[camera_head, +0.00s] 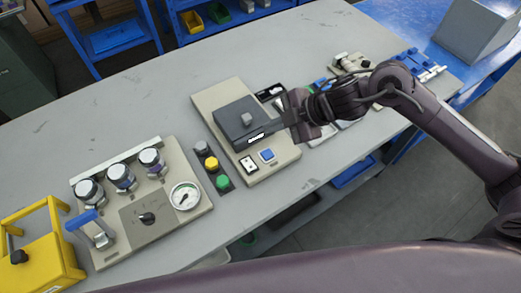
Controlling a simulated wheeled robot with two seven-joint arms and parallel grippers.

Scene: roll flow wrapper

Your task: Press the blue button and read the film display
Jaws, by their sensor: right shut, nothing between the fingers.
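The blue button (267,155) is a small square on the front right of a beige panel (215,97). A dark grey box (233,124) stands on this panel, with a small light display strip (257,138) on its front edge. Its characters are too small to read. My right gripper (287,116) is shut and empty. It is at the right side of the dark box, above and behind the blue button in the picture, and it hides part of the panel there. I cannot tell whether it touches the box. My left gripper is not in view.
A black and white switch (249,163) is left of the blue button. A strip of grey, yellow and green buttons (212,164) lies further left. Another panel with knobs and a gauge (185,196) and a yellow frame (45,252) stand at left. The grey table (110,110) is clear behind.

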